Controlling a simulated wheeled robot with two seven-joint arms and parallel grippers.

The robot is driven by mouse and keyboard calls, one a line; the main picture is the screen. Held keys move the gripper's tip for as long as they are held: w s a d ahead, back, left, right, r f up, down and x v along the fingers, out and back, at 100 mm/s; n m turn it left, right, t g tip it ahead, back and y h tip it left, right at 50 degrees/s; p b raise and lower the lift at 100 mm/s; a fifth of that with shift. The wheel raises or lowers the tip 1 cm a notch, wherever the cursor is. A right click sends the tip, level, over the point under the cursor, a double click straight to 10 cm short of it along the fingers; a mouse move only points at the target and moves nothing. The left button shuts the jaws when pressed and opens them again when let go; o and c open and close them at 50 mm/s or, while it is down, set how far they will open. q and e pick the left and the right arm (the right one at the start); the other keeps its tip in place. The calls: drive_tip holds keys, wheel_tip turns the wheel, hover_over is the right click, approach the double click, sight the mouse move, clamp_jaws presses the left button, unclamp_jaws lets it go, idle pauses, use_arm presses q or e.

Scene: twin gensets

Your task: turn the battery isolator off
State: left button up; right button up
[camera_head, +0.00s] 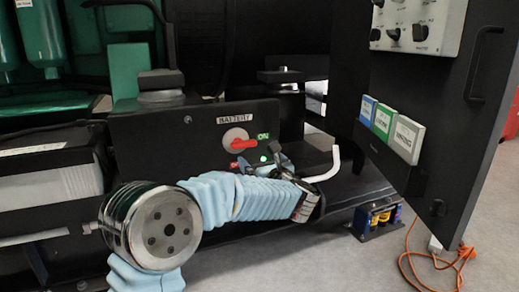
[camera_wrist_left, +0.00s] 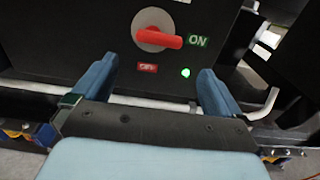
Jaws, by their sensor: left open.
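The battery isolator (camera_head: 237,140) is a red rotary handle on a round grey base, on a black panel under a "BATTERY" label. Its handle points right, toward the green "ON" label (camera_head: 262,136). The red "OFF" label (camera_wrist_left: 147,68) sits below it, and a green light (camera_wrist_left: 185,72) glows to the right of that label. In the left wrist view the isolator (camera_wrist_left: 157,39) is ahead, beyond the fingertips. My left gripper (camera_head: 276,155) is below and right of the isolator, open and empty, apart from the handle. My right gripper is not in view.
A bent white bar (camera_head: 328,167) sticks out right of my left gripper. An open black door (camera_head: 455,130) with a grey switch panel (camera_head: 418,25) and label cards stands at right. A battery (camera_head: 45,180) is at left. An orange cable (camera_head: 415,265) lies on the floor.

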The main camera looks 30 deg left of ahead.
sight(245, 145)
use_arm(q)
drive_tip(key=p+x, duration=0.1)
drive_tip(key=x, duration=1.1)
drive_tip(key=shift+w+a, duration=0.2)
drive_tip(key=shift+c, duration=0.3)
drive_tip(key=c, duration=0.6)
